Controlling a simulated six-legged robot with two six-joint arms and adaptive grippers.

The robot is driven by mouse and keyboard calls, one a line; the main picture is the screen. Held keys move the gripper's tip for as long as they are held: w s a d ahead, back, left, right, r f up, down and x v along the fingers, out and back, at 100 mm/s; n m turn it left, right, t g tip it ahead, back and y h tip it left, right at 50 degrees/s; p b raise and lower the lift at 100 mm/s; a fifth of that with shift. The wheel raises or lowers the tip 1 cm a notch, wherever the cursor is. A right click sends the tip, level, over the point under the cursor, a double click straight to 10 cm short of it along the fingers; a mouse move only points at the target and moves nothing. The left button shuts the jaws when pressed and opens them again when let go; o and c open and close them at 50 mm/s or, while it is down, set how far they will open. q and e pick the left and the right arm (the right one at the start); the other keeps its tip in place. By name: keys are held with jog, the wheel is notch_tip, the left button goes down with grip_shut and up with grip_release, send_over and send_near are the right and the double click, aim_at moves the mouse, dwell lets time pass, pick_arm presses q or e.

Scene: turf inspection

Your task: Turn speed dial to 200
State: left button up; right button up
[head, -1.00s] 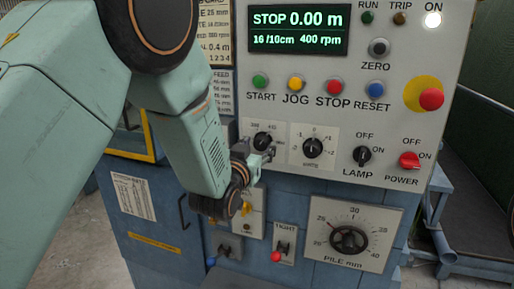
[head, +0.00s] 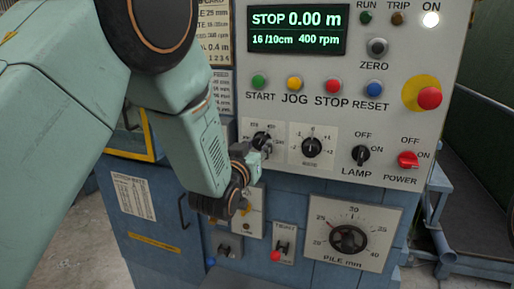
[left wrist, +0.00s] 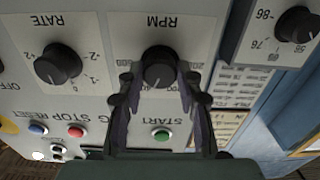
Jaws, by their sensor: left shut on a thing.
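The speed dial, a black knob (left wrist: 158,66) on a pale plate marked RPM, is upside down in the left wrist view. It shows partly in the head view (head: 262,139), at the left of the lower panel. My left gripper (left wrist: 158,80) has one finger on each side of this knob and is shut on it. In the head view my left gripper (head: 262,151) covers the plate's lower part. The knob's exact setting is hard to read. The display (head: 297,29) reads STOP, 0.00 m, 16/10cm and 400 rpm. My right gripper is out of view.
The RATE knob (head: 312,147) is close on the right. The LAMP switch (head: 361,156) and red POWER switch (head: 408,160) lie further right. The green START button (head: 259,83) is above the speed dial. The PILE dial (head: 348,239) is below right.

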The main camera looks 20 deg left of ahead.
pick_arm(q)
jog(key=n, duration=0.6)
jog(key=shift+r, duration=0.1)
jog(key=n, duration=0.5)
jog(key=shift+n, duration=0.3)
jog(key=n, duration=1)
jog(key=shift+n, duration=0.4)
jog(key=o, duration=1.1)
jog(key=shift+o, duration=0.2)
